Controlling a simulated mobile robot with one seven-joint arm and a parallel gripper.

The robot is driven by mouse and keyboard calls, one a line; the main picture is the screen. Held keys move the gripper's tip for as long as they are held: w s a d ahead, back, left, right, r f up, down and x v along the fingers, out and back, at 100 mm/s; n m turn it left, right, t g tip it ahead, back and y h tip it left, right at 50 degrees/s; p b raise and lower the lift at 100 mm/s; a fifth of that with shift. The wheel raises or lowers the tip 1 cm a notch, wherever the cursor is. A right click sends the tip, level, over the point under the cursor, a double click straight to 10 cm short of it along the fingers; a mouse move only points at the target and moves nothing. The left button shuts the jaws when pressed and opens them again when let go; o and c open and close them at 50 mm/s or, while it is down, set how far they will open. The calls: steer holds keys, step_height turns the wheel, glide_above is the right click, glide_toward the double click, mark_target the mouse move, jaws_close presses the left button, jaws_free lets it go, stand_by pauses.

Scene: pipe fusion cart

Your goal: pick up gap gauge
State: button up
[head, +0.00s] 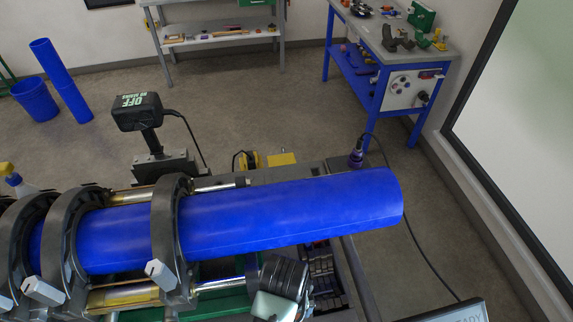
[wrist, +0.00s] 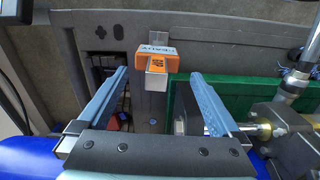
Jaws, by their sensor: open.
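An orange block with a pale lettered label and a silver part, seemingly the gap gauge (wrist: 157,60), shows at the upper middle of the wrist view. The orange block appears between and slightly beyond the fingertips, with no visible contact. In the head view, part of my arm shows at the bottom centre; the fingers and the orange block cannot be made out there.
A large blue pipe (head: 290,213) lies clamped across the cart, close by my arm. Dark ring clamps (head: 168,235) hold it at the left. A green tray (wrist: 262,97) and metal fittings (wrist: 285,130) are right of the gripper. A blue workbench (head: 378,75) stands farther back.

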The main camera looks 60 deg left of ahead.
steer(key=shift+w+d+f+p, duration=0.1)
steer(key=shift+f+p, duration=0.3)
steer(key=shift+f, duration=1)
steer(key=shift+w+d+f+p, duration=0.1)
steer(key=shift+f+p, duration=0.3)
steer(key=shift+f, duration=1)
steer(key=shift+c, duration=0.3)
steer(key=shift+a, duration=0.1)
jaws_close()
